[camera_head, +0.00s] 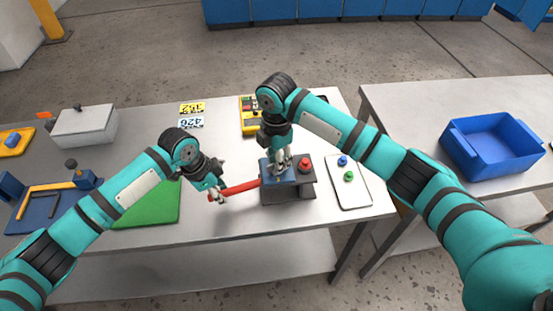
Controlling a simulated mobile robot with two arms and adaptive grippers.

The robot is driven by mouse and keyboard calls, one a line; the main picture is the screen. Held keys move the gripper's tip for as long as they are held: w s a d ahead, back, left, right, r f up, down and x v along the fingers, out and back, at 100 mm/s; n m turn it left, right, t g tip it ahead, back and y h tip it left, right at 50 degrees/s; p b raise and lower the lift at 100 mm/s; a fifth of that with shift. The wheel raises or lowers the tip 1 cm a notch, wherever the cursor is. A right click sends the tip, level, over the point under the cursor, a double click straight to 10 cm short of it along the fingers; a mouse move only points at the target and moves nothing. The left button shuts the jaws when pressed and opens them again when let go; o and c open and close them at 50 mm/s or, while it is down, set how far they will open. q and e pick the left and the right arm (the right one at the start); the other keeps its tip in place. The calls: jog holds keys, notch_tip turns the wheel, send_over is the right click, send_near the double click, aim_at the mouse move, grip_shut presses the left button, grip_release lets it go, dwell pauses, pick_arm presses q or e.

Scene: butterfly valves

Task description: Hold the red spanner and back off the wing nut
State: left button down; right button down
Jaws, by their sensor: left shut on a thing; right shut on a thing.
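A red spanner (240,187) runs level from my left gripper to the left side of a small block fixture with a blue top (269,177) on the table. My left gripper (217,197) is shut on the spanner's left end. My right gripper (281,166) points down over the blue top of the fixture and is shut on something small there. The wing nut cannot be made out, as the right gripper's fingers cover that spot. A red knob (305,164) sits on the grey part of the fixture, right of the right gripper.
A white tray (352,196) with a blue and a green knob lies right of the fixture. A green mat (152,207) lies left. Yellow and white number plates and a yellow case (251,124) lie behind. A blue bin (490,146) stands on the right table.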

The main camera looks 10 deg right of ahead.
pick_arm(q)
jog(key=shift+r, duration=0.15)
pick_arm(e)
jog(key=n, duration=0.4)
jog(key=shift+s+d+f, duration=0.1)
jog(key=shift+d+f, duration=0.05)
jog(key=shift+f, duration=0.1)
pick_arm(q)
jog(key=shift+w, duration=0.1)
pick_arm(e)
jog(key=shift+f+n, duration=0.1)
jog(key=shift+n, duration=1.1)
pick_arm(q)
jog(key=shift+r, duration=0.1)
pick_arm(e)
jog(key=c, duration=1.6)
grip_release()
pick_arm(q)
jog(key=shift+w, duration=0.2)
pick_arm(e)
jog(key=o, duration=0.5)
jog(key=shift+w, duration=0.2)
pick_arm(q)
jog(key=shift+s, duration=0.1)
